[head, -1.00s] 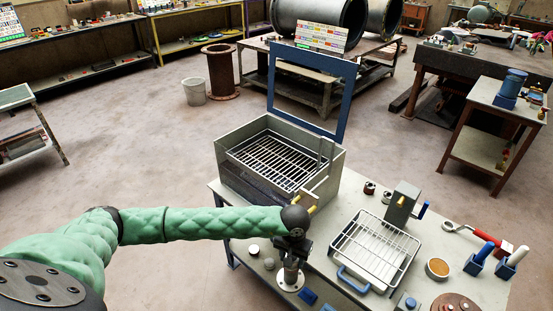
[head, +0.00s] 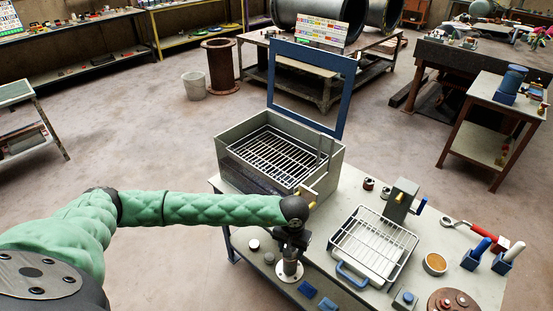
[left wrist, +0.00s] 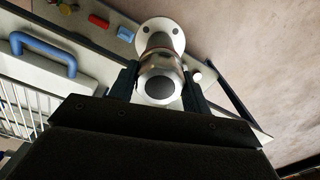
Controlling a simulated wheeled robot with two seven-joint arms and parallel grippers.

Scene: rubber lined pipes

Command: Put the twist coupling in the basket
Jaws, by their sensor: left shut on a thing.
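My left gripper (head: 290,250) points down at the near left part of the bench. In the left wrist view its two fingers (left wrist: 158,88) are shut on the metal twist coupling (left wrist: 160,72), a short silvery cylinder with a dark round end. Below the coupling is a pale round flange with bolt holes (left wrist: 172,28); the flange also shows in the head view (head: 288,289). I cannot tell whether the coupling is clear of the flange. A white wire basket (head: 405,262) with a blue handle sits to the right on the bench, apart from the gripper. My right gripper is not in view.
An open metal tank (head: 232,133) with a wire rack inside and a raised blue-framed lid (head: 350,95) stands behind the gripper.

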